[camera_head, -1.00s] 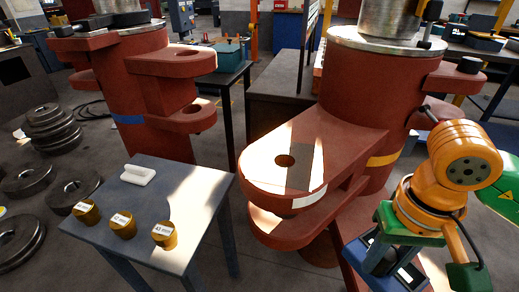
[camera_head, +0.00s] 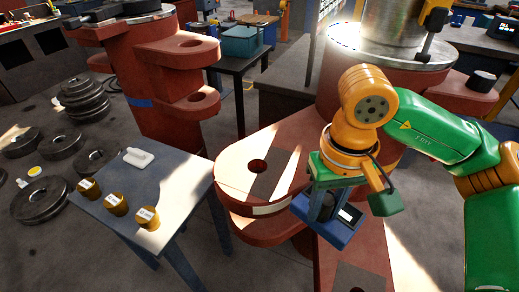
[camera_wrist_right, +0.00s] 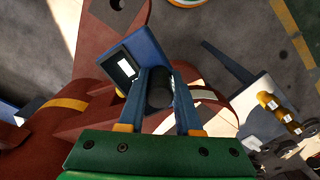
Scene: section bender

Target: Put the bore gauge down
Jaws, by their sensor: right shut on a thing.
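The bore gauge, a blue box (camera_head: 325,232) with a small pale display and a dark round grip (camera_wrist_right: 158,85), is held by my right gripper (camera_head: 330,206). In the right wrist view, the blue fingers of my right gripper (camera_wrist_right: 159,98) are shut on the dark grip, with the blue box (camera_wrist_right: 148,50) beyond them. In the head view, the gauge is in front of the right red bender and to the right of its holed lug. Its lower side is partly hidden. My left gripper is not in view.
A blue-grey table (camera_head: 182,190) at left carries a white block (camera_head: 140,158) and three labelled brass cylinders (camera_head: 148,217). The red lug (camera_head: 262,185) lies between the gauge and this table. Dark discs (camera_head: 40,198) lie on the floor at far left. Much of the tabletop is clear.

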